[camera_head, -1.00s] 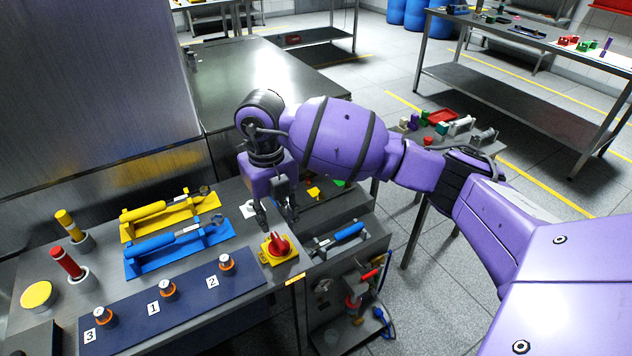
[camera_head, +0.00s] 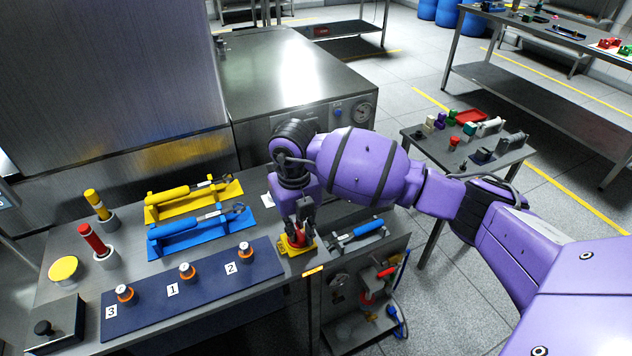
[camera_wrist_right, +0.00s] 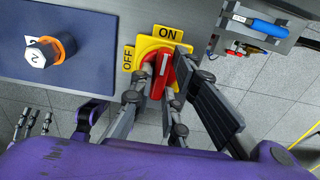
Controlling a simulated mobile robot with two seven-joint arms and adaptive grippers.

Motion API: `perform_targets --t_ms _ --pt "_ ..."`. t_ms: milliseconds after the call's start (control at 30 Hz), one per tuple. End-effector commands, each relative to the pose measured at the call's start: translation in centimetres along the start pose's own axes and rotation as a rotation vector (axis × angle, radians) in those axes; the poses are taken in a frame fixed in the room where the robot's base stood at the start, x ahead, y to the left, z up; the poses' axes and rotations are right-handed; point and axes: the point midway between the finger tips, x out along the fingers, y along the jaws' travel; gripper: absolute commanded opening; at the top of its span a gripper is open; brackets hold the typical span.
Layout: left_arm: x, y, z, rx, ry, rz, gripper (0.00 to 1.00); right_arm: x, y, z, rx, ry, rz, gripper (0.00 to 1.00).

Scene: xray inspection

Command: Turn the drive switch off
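The drive switch has a red handle (camera_wrist_right: 158,78) on a yellow plate (camera_wrist_right: 147,46), also seen in the head view (camera_head: 288,247). The wrist view shows the ON label at the plate's top and OFF at its left; the handle's white mark points up toward ON, slightly tilted. My right gripper (camera_wrist_right: 164,68) is down at the switch with a finger on each side of the handle. It looks open; whether the fingers touch the handle is unclear. Small grey finger-like parts at the wrist view's lower left may be my left gripper (camera_wrist_right: 33,122); the head view does not show it.
A blue panel (camera_head: 207,287) with numbered orange-ringed knobs lies left of the switch. Blue (camera_head: 200,237) and yellow (camera_head: 195,204) holders with handled tools stand behind it. A blue-handled tool (camera_head: 362,230) is close on the right. A black joystick box (camera_head: 52,328) is at the lower left.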

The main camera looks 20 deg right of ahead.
Motion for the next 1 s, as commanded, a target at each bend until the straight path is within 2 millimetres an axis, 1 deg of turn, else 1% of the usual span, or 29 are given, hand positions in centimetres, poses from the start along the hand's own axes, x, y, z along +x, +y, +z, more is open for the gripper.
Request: perform_targets --t_ms 33,67,367,567,767,1000 --pt "-0.06 0.00 0.11 0.000 -0.002 0.000 0.40 -0.19 0.05 0.14 -0.001 -0.004 0.000 0.04" --pt "-0.08 -0.01 0.16 -0.001 -0.003 -0.001 0.40 -0.20 0.05 0.15 -0.001 -0.004 0.000 0.00" --pt "-0.18 -0.04 0.44 -0.001 -0.008 -0.001 0.40 -0.22 0.03 0.17 -0.012 -0.004 0.000 0.00" --pt "-0.12 -0.03 0.60 -0.001 -0.011 -0.001 0.40 -0.23 0.00 0.21 -0.078 -0.004 -0.001 0.00" --pt "0.02 -0.02 0.91 0.000 -0.015 -0.001 0.40 -0.20 -0.03 0.21 -0.218 -0.004 -0.002 0.00" --pt "0.45 0.06 1.09 0.003 -0.015 0.001 0.40 -0.14 -0.02 0.22 -0.442 -0.004 -0.003 0.00"
